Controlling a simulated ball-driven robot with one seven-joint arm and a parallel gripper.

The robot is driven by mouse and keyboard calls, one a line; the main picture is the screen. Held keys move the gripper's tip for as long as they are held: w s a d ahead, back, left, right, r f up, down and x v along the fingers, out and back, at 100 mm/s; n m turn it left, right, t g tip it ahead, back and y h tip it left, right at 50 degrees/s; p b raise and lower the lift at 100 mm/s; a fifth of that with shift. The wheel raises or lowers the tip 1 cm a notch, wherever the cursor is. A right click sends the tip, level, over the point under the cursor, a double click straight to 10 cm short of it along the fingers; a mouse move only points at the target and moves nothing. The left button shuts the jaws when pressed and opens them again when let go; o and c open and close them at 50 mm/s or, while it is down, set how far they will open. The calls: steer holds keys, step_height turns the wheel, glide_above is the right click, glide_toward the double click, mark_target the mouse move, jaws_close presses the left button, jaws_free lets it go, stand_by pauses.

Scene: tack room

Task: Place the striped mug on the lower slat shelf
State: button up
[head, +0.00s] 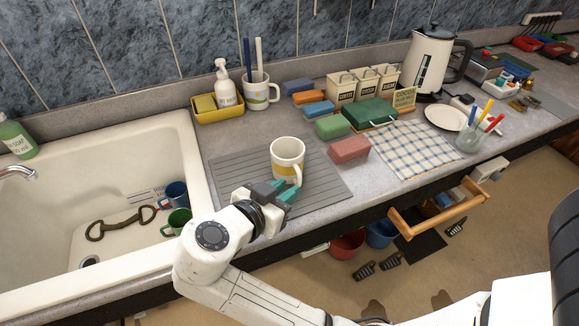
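A white mug (287,152) with a yellowish band stands upright on the grey ribbed mat (232,165) beside the sink. Its handle faces the front, towards my gripper. My gripper (285,190) is low over the front of the mat, just in front of this mug. Its two teal fingertips show a small gap between them, close to the handle; whether they touch it I cannot tell. No slat shelf can be clearly made out in this view.
A white sink (75,215) with two small mugs lies left. Coloured blocks, including a pink one (349,149), canisters, a checked cloth (415,149) and a kettle (431,62) fill the counter's right.

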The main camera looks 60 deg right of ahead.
mark_target(298, 181)
steer(key=shift+f+p+x, duration=0.2)
steer(key=shift+p+x, duration=0.8)
steer(key=shift+x, duration=2)
steer(key=shift+w+a, duration=0.1)
steer(key=shift+w, duration=0.05)
jaws_close()
